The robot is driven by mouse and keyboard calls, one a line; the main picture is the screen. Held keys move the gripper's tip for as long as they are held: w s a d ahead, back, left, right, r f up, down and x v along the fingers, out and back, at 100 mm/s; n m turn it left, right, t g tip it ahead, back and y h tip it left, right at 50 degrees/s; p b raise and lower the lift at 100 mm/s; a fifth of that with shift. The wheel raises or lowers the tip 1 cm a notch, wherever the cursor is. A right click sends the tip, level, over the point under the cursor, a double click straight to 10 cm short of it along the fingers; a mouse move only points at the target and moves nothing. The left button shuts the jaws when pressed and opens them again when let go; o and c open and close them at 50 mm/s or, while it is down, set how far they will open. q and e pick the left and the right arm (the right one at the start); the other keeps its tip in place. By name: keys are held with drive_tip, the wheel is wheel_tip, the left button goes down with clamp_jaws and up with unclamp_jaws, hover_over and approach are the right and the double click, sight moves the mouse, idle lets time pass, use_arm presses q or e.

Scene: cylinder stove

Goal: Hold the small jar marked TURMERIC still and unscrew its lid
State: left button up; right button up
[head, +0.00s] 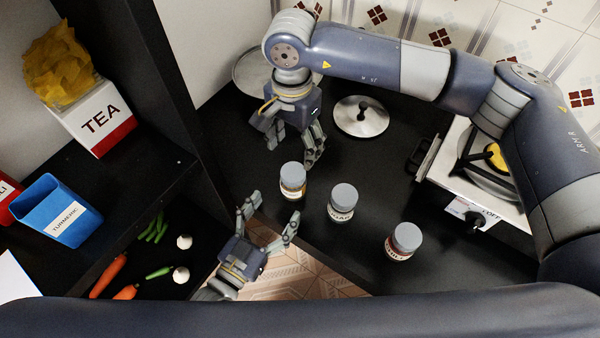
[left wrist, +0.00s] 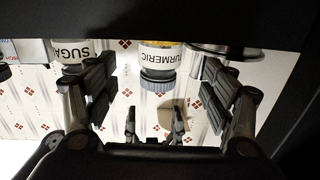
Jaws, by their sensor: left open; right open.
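The small TURMERIC jar (head: 292,187) stands upright on the black counter, the leftmost of three jars, with its grey lid (head: 292,170) on. In the left wrist view, which is upside down, its label reads TURMERIC (left wrist: 160,54) and its ridged lid (left wrist: 157,85) shows between the fingers. My left gripper (head: 274,207) is open, just in front of and below the jar, apart from it. My right gripper (head: 291,153) is open above and behind the jar, its fingers pointing down toward the lid. Neither gripper appears to hold anything.
A pot lid (head: 361,118) lies behind and a stove (head: 475,185) is at right. A dark shelf (head: 165,165) holds a blue TURMERIC box (head: 62,212) and TEA box (head: 97,120).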

sight(294, 180)
use_arm(q)
drive_tip(key=x, duration=0.9)
use_arm(e)
drive_tip(key=shift+s+a, duration=0.15)
drive_tip(key=shift+s, duration=0.05)
use_arm(q)
drive_tip(key=shift+w+d+r, duration=0.1)
drive_tip(key=shift+w+d, duration=0.05)
drive_tip(key=shift+w, duration=0.05)
use_arm(e)
drive_tip(key=shift+s+a+r, duration=0.1)
drive_tip(key=shift+r, duration=0.05)
use_arm(q)
drive_tip(key=shift+c, duration=0.2)
